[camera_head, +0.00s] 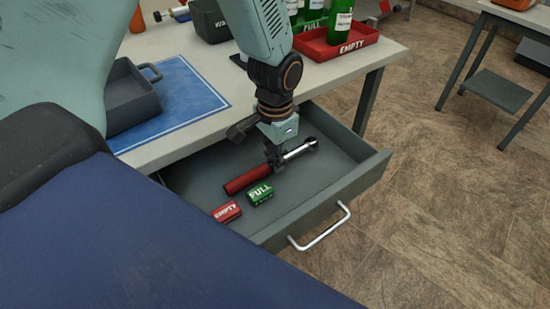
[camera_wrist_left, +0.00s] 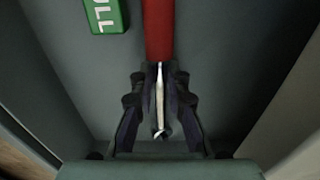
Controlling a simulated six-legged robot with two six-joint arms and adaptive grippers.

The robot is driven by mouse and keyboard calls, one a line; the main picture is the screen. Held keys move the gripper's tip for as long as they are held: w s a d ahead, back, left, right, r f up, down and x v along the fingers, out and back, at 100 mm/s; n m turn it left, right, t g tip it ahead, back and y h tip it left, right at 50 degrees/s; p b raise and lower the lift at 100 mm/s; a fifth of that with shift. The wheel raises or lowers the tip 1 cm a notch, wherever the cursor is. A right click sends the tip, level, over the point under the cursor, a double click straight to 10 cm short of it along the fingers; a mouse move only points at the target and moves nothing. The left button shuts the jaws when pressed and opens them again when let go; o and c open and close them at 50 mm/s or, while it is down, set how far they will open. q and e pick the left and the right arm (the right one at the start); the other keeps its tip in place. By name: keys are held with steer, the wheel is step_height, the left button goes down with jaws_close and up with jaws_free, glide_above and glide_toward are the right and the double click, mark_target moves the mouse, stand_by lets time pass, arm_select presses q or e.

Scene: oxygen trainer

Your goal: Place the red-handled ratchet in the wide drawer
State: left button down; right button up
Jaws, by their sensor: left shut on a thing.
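The red-handled ratchet (camera_head: 248,178) is in or just above the open wide drawer (camera_head: 335,187), its red handle toward the left and its chrome head toward the right. My left gripper (camera_head: 274,160) reaches down over the drawer and is shut on the ratchet near where the handle meets the shaft. In the left wrist view, the red handle (camera_wrist_left: 158,30) points away and the shaft runs between the fingers (camera_wrist_left: 160,95). I cannot tell whether the ratchet touches the drawer floor. My right gripper is not in view.
A red EMPTY tag (camera_head: 227,212) and a green FULL tag (camera_head: 260,194) lie in the drawer; the green one also shows in the left wrist view (camera_wrist_left: 104,15). On the table are a grey tray (camera_head: 130,100), a blue mat (camera_head: 200,97) and a red EMPTY tray (camera_head: 350,47) holding a green bottle.

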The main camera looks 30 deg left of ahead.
arm_select(q)
steer(key=c, duration=1.3)
jaws_free()
steer(key=shift+f, duration=0.1)
step_height(320, 180, up, 12)
steer(key=p, duration=0.4)
steer(key=shift+r+p, duration=0.25)
steer(key=shift+p, duration=0.15)
